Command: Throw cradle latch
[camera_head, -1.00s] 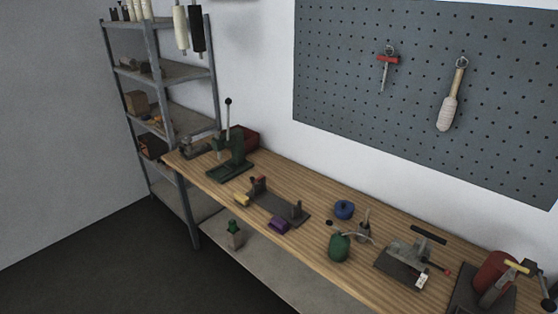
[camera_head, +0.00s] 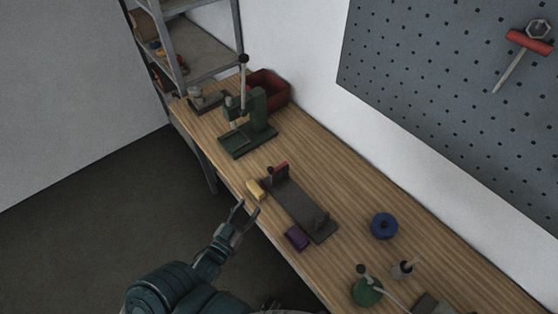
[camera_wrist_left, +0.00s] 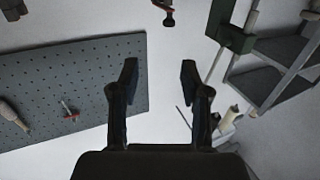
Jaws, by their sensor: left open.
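The cradle (camera_head: 299,205) is a dark grey plate with an upright block at each end, lying on the wooden bench. A red-topped part with a dark knob (camera_head: 280,169), possibly the latch, sits at its far end. My left gripper (camera_head: 242,211) is open and empty at the bench's front edge, apart from the cradle and near the yellow block (camera_head: 255,190). In the left wrist view the open fingers (camera_wrist_left: 158,78) have nothing between them; a red part with a dark knob (camera_wrist_left: 168,10) shows at the top edge. My right gripper is not in view.
A purple block (camera_head: 297,237) lies in front of the cradle. A green press (camera_head: 247,129) and red bin (camera_head: 268,90) stand at the far end. A blue ring (camera_head: 384,226) and green can (camera_head: 366,291) are to the right. A pegboard (camera_head: 450,90) hangs behind.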

